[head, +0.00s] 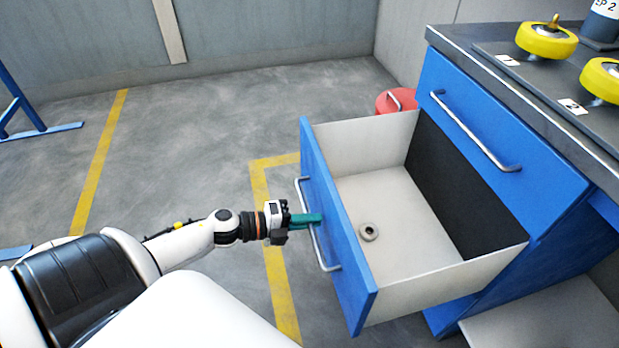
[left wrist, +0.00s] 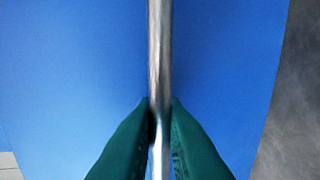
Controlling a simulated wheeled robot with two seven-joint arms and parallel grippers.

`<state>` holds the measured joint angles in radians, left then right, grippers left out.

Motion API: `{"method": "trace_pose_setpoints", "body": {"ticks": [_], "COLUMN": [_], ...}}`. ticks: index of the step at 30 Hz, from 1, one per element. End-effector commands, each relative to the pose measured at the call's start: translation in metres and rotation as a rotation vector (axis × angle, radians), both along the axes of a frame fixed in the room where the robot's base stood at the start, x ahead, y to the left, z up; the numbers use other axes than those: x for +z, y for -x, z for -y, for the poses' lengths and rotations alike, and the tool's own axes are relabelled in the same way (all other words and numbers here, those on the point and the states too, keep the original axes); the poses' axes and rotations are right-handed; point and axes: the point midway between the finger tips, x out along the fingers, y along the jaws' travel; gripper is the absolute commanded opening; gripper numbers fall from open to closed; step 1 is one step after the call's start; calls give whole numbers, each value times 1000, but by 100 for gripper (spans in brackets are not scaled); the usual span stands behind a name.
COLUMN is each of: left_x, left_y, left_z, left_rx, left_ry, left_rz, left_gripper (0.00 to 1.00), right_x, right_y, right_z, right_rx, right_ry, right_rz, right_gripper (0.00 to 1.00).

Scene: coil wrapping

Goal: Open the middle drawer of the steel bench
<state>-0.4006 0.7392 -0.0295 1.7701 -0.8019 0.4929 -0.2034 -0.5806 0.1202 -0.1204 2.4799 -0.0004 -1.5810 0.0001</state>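The steel bench (head: 440,38) stands at the right with blue drawer fronts and a dark top. Below its closed upper drawer (head: 500,130), the middle drawer (head: 385,200) is pulled far out, showing its pale inside. Its blue front (head: 335,235) carries a vertical-looking metal bar handle (head: 326,262). My left gripper (head: 312,219) reaches this handle from the left. In the left wrist view, the green fingers (left wrist: 160,110) sit on both sides of the handle bar (left wrist: 160,50) and appear closed on it. My right gripper is not in view.
A small grey ring (head: 369,232) lies in the open drawer. Yellow wheel-like parts (head: 546,40) stand on the bench top. A red round object (head: 396,100) is on the floor behind the drawer. The floor left of the drawer is clear, with yellow lines.

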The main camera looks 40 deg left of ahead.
Motion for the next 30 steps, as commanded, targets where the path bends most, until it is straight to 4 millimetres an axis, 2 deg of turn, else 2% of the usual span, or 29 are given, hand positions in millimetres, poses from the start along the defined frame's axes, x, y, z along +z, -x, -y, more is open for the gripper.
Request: {"method": "trace_pose_setpoints", "body": {"ticks": [9,14,24,27,30], "left_x": [0,2,16,20,22], "left_y": [0,10,64,77,86], "left_z": [0,-7,-49,-59,-67], "left_rx": [0,1,3,3,2], "left_ry": [-1,0,-1,0,-1], "left_rz": [-1,-3,-6,-4,-3], "left_gripper": [18,18,18,18,18], "right_x": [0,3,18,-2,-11], "right_y": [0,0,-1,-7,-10], "right_z": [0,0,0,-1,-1], "right_rx": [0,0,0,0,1], "right_ry": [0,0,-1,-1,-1], "right_rz": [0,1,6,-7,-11], "right_gripper": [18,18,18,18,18]}}
